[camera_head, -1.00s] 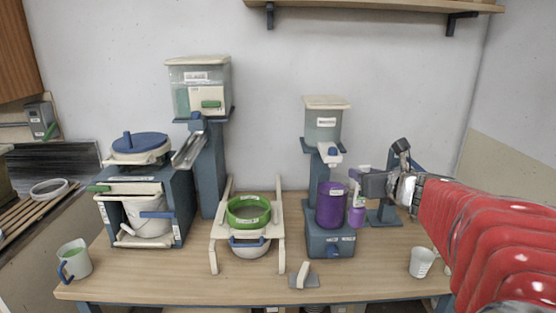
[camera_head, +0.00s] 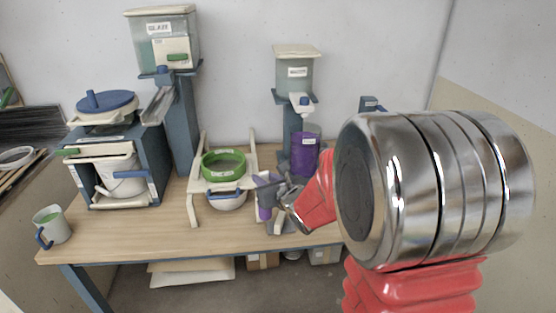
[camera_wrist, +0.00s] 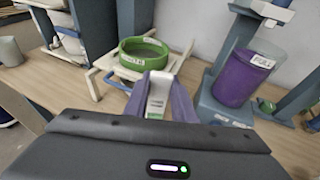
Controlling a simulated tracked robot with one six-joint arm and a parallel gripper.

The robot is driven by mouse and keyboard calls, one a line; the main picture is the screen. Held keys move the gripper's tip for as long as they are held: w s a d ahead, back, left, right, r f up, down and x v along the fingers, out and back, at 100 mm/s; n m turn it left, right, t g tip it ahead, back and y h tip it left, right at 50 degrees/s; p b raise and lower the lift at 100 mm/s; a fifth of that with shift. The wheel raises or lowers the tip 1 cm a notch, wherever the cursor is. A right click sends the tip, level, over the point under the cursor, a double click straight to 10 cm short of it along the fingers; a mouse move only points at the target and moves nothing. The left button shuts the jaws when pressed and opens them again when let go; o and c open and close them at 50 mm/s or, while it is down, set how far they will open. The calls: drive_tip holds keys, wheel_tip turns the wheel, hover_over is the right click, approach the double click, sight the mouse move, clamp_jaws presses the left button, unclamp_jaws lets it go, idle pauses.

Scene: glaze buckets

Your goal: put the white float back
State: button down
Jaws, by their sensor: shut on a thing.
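My gripper (camera_head: 266,198) is in front of the green-rimmed sieve, above the tabletop. In the wrist view its purple fingers (camera_wrist: 160,98) are shut on a small white piece with a grey patch and a green strip, which looks like the white float (camera_wrist: 157,92). The float's lower end is hidden by the gripper body. The green sieve (camera_head: 223,164) sits on a cream rack (camera_head: 195,198) over a white bowl (camera_head: 226,201), just behind my gripper. The purple container (camera_head: 304,154) stands to the right under a dispenser.
The tall glaze dispenser (camera_head: 162,40) stands at the back left. A blue cabinet (camera_head: 172,163) holds a white bucket (camera_head: 121,178). A mug (camera_head: 51,225) stands near the left edge. The table (camera_head: 130,229) is clear between mug and rack. My arm hides the right side.

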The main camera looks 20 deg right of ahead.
hover_over(265, 215)
drive_tip(key=w+a, duration=0.1)
drive_tip(key=a, duration=0.1)
wheel_tip(265, 215, down, 6)
drive_tip(key=shift+w+m+h, duration=0.2)
drive_tip(key=shift+m+h, duration=0.1)
drive_tip(key=shift+h, duration=0.1)
drive_tip(key=shift+f, duration=0.1)
